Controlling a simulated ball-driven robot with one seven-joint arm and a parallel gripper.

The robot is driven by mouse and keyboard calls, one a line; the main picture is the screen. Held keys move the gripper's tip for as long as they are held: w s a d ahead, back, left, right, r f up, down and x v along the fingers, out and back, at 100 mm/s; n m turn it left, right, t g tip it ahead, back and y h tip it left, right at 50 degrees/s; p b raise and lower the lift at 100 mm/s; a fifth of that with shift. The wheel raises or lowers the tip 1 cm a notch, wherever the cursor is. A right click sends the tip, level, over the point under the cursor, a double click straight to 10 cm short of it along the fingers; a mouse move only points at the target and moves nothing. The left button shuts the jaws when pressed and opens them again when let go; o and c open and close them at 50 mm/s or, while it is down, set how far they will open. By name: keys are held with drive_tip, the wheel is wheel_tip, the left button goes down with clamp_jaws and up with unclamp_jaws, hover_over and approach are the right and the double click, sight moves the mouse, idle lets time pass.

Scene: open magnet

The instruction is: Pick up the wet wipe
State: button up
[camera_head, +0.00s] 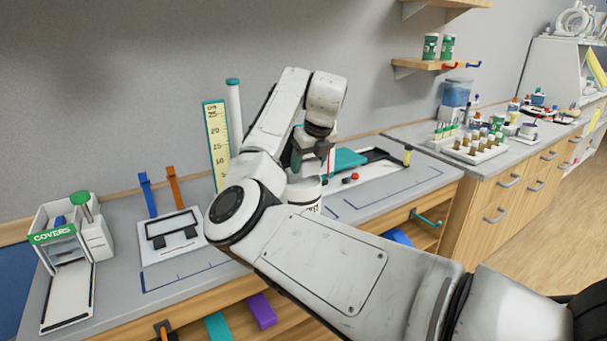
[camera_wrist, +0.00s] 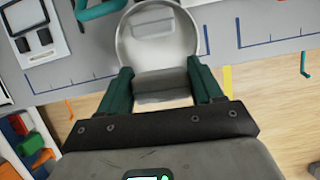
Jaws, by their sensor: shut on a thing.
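A white round canister (camera_head: 308,190) with dark lettering stands on the grey counter, partly hidden behind my arm. In the wrist view its pale round top (camera_wrist: 157,35) lies just beyond my fingers. My gripper (camera_wrist: 160,72) has its two dark green fingers on either side of a pale grey-white piece, which looks like the wet wipe (camera_wrist: 162,86). The fingers are shut on it. Whether the wipe is clear of the canister I cannot tell. In the head view my gripper (camera_head: 311,158) is above the canister and partly hidden by my arm.
A covers dispenser (camera_head: 62,240) and a white framed tray (camera_head: 172,236) stand to the left. A tall ruler (camera_head: 215,140) stands behind. A drawer with a teal handle (camera_head: 427,217) is open below the counter.

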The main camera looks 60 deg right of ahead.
sight(314, 162)
drive_tip(key=s+r, duration=0.1)
drive_tip(key=s+a+r, duration=0.1)
drive_tip(key=s+r, duration=0.1)
drive_tip(key=r, duration=0.1)
drive_tip(key=shift+a+b, duration=0.25)
drive_tip(key=shift+b, duration=0.05)
drive_tip(key=s+a+r, duration=0.3)
drive_tip(key=s, duration=0.4)
drive_tip(key=shift+s+a+r+b, duration=0.35)
drive_tip(key=shift+s+a+b, duration=0.05)
